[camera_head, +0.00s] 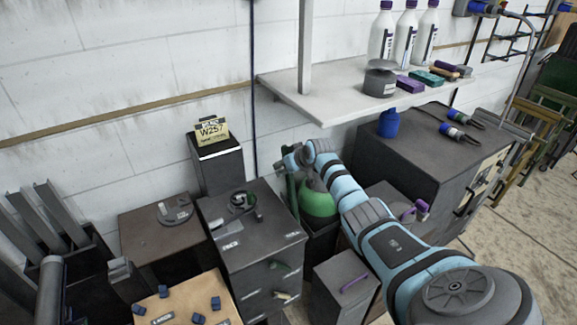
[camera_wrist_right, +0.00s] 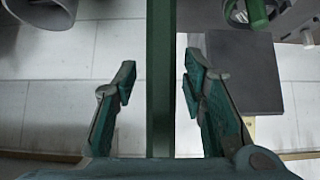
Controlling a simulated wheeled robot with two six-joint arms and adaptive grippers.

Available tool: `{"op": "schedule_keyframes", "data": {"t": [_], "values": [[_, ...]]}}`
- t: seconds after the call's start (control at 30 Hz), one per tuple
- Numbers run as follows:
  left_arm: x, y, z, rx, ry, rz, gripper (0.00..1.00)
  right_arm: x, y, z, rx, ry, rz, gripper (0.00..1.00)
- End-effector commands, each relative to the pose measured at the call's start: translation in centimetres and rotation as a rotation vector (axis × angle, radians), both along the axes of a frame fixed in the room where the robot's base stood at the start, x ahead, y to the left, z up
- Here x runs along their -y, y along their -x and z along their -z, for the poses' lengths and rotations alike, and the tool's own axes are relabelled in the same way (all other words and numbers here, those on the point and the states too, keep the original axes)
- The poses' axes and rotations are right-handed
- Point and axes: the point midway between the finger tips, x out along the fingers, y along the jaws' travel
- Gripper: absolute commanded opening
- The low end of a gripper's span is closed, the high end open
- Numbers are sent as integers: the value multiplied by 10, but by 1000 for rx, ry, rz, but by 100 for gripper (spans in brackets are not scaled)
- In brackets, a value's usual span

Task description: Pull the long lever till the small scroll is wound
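A long green bar, which looks like the lever, (camera_wrist_right: 161,90) runs upright through the middle of the right wrist view. My right gripper (camera_wrist_right: 158,82) is open around it, one finger on each side, with gaps between the fingertips and the bar. In the head view my right gripper (camera_head: 291,160) is beside the green lever (camera_head: 292,192), left of a round green body (camera_head: 317,202). My left gripper is not in view.
The dark cabinet (camera_head: 255,243) stands left of the lever. A white shelf (camera_head: 335,104) with bottles is above right, over a large dark cabinet (camera_head: 440,152). A dark box with a W257 sign (camera_head: 213,131) stands behind. A wooden-topped surface (camera_head: 185,305) holds small blue blocks.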

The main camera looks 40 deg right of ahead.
Motion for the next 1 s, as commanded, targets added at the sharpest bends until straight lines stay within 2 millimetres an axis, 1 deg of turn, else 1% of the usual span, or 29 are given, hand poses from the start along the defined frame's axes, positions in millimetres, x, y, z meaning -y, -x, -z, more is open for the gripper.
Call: {"op": "schedule_keyframes", "data": {"t": [0.07,0.17,0.23,0.5,0.6,0.7,0.9,0.97,1.0], "values": [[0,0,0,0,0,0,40,0,2,-3,1,1,-1,38],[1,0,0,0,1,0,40,-1,10,-11,2,3,-1,38],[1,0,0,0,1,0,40,-4,20,-20,0,4,-3,38],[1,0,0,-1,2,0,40,-11,69,-69,-1,8,-1,38],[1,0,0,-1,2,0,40,-13,80,-79,-2,4,0,38],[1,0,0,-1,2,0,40,-15,83,-83,-1,1,-1,38],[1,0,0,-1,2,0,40,-15,83,-84,-1,0,0,38],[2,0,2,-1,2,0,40,-15,85,-79,-7,-1,-1,38],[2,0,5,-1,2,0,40,-15,88,-70,-20,1,0,38]]}}
